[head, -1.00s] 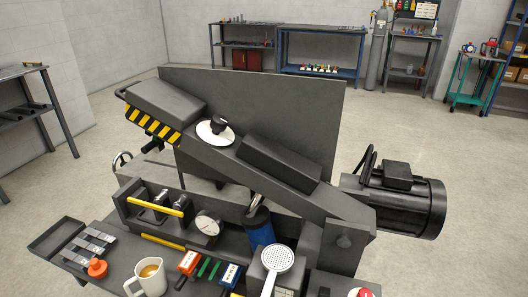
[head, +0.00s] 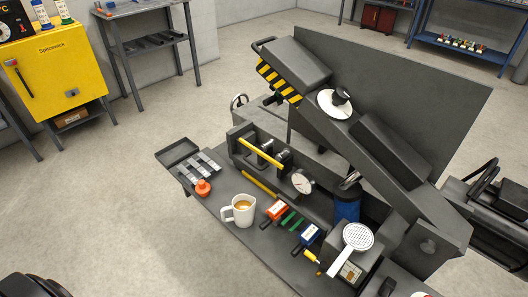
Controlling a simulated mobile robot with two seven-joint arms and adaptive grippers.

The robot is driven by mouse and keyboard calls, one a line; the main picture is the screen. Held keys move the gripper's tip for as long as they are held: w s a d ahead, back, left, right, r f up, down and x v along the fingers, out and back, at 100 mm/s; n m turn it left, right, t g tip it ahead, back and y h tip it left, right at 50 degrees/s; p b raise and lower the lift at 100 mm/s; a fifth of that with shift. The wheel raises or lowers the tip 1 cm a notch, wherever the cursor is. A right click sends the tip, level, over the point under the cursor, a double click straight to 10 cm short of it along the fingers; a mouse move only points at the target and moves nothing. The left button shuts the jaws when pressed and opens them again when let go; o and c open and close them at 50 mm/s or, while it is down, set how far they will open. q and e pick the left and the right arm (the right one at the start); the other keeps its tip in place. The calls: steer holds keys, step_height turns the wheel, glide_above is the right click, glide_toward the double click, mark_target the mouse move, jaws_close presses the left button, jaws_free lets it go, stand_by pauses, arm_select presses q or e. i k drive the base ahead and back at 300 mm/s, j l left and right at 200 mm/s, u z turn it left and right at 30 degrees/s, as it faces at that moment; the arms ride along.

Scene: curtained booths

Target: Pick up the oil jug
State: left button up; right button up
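I cannot make out a thing that is clearly the oil jug. Two small white bottles with coloured labels, one of them this bottle (head: 40,12), stand on top of the yellow cabinet (head: 55,68) at the upper left; I cannot tell whether either holds oil. A blue cylinder (head: 346,207) stands among the machine parts, partly hidden. Neither of my grippers can be made out in the head view.
A large grey machine (head: 400,150) with a slanted arm fills the right. Its front ledge holds a white coffee mug (head: 239,210), an orange-capped item (head: 203,188) and small tools. A grey shelf table (head: 150,10) stands behind. The floor at left is open.

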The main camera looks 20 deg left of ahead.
mark_target(243, 206)
steer(key=u, duration=0.95)
steer(key=z, duration=1)
steer(key=j+z, duration=0.25)
steer(key=z, duration=0.15)
steer(key=j+z, duration=0.25)
steer(key=z, duration=0.15)
steer(key=j+z, duration=0.25)
steer(key=z, duration=0.15)
steer(key=k+j+z, duration=0.1)
steer(key=j+z, duration=0.15)
steer(key=z, duration=0.15)
steer(key=k+j+z, duration=0.1)
steer(key=z, duration=0.35)
steer(key=j, duration=0.1)
